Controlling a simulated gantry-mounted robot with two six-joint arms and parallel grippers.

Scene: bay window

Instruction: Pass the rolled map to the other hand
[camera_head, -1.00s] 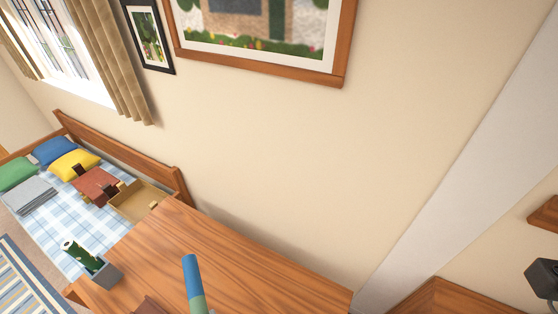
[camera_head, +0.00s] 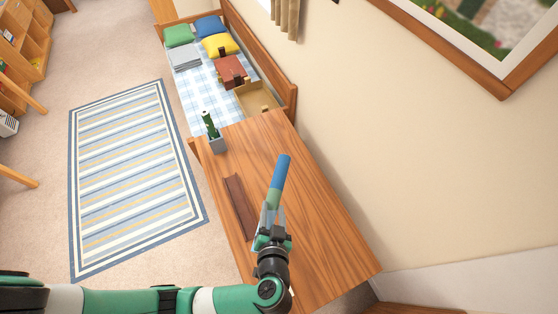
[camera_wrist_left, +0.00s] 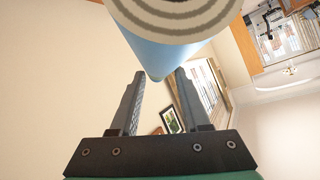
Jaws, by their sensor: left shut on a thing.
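The rolled map (camera_head: 281,176) is a slim tube, blue at the top and green lower down. It stands tilted above the wooden table in the head view. My left gripper (camera_head: 271,214) is shut on its lower end and holds it up. In the left wrist view the map (camera_wrist_left: 165,48) shows its spiral paper end close to the camera, with the blue side running down between the two fingers of my left gripper (camera_wrist_left: 160,82).
Beyond is a bed (camera_head: 203,105) with pillows and a box. A striped rug (camera_head: 132,170) lies left. A wall bounds the right.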

